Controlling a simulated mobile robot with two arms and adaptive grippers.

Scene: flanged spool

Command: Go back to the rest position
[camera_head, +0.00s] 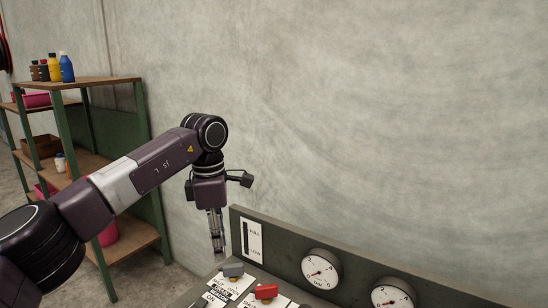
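My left arm comes in from the left, and its gripper (217,247) hangs pointing down at the back left edge of the control panel (375,260). The fingers look narrow and close together, seen nearly edge-on, so I cannot tell whether they are open or shut. I see nothing held between them. A grey handle (233,270) and a red handle (266,292) stand on the panel's front, to the right of and below the fingertips. My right gripper is not in view.
The panel carries a level strip (253,240) marked FULL and LOW, a left gauge (321,269) and a right gauge (393,297). A shelf rack (80,82) with bottles stands behind my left arm. A bare concrete wall (390,110) fills the back.

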